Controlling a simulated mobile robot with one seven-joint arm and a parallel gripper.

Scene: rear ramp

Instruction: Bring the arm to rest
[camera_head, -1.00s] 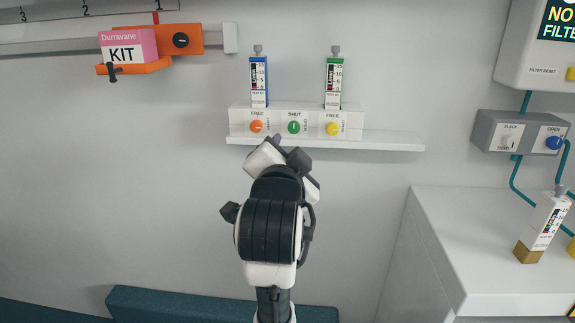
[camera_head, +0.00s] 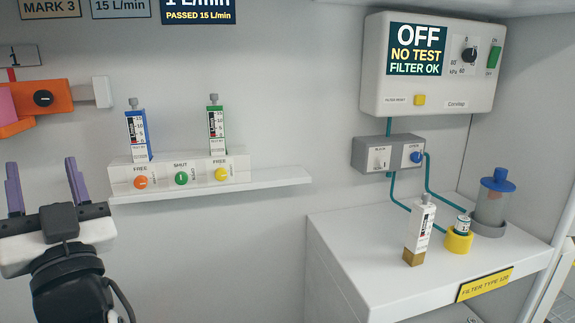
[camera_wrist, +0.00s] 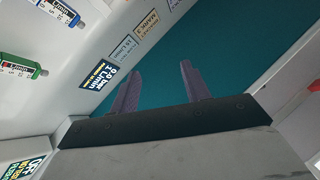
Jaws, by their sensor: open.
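My gripper (camera_head: 46,190) shows at the lower left of the head view. Its two purple fingers point up and stand wide apart, with nothing between them. It is in front of the wall, left of the white shelf, and appears apart from it. In the wrist view the fingers (camera_wrist: 160,88) are also spread and empty, with a teal surface beyond them.
A white shelf (camera_head: 270,183) holds a blue flowmeter (camera_head: 137,134) and a green flowmeter (camera_head: 216,130). An orange holder (camera_head: 55,98) is on the wall at left. A white counter (camera_head: 340,235) at right carries a white flowmeter (camera_head: 420,225), a yellow cup (camera_head: 458,241) and a blue-lidded jar (camera_head: 493,200).

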